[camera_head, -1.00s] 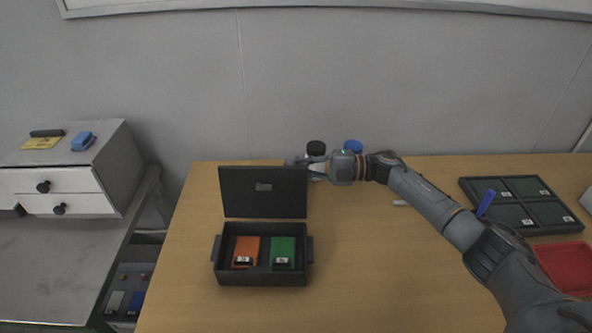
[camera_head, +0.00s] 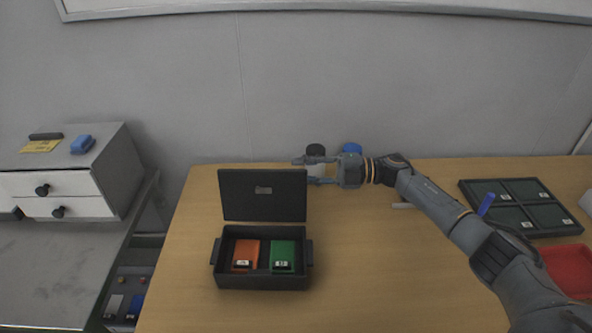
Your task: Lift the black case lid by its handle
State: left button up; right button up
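The black case (camera_head: 262,283) stands on the wooden table, with an orange block (camera_head: 245,255) and a green block (camera_head: 284,256) inside. Its black lid (camera_head: 262,207) stands upright at the back of the case, its inner face towards me. A small grey patch shows near the lid's middle. No handle can be made out on the lid from here. My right gripper (camera_head: 304,171) is just right of and behind the lid's upper right corner. Its fingers are spread and point left, with nothing seen between them. My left gripper is not in view.
A dark divided tray (camera_head: 520,207) and a red tray (camera_head: 570,268) are at the right. A white drawer unit (camera_head: 110,177) stands left. The table's front middle is clear.

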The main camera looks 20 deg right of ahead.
jog(key=v, duration=1)
